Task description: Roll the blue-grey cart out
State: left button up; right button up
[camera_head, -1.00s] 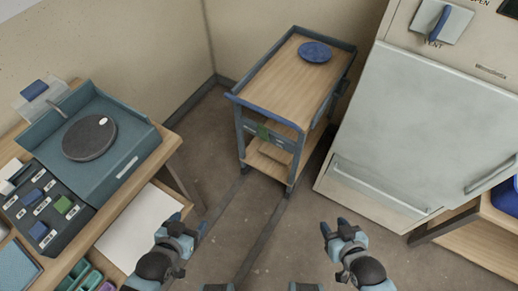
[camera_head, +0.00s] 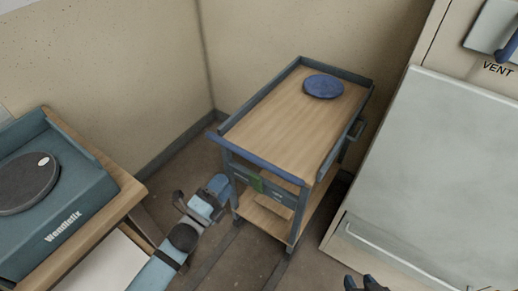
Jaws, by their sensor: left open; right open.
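The blue-grey cart (camera_head: 262,163) stands in the corner between the wall and a large pale cabinet. My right gripper (camera_head: 364,283) is open and only partly in view at the bottom edge, apart from the cart.
The pale cabinet (camera_head: 430,180) stands close on the cart's right. A wooden table (camera_head: 104,170) with a teal wheel unit (camera_head: 75,205) is at the left. Dark floor tracks (camera_head: 217,250) run from the cart toward me. The floor in front is clear.

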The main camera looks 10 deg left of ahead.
pick_arm(q)
jog(key=x, duration=1.2)
jog(key=shift+w+r, duration=0.2)
jog(key=shift+w, duration=0.1)
jog(key=shift+d, duration=0.1)
grip_shut()
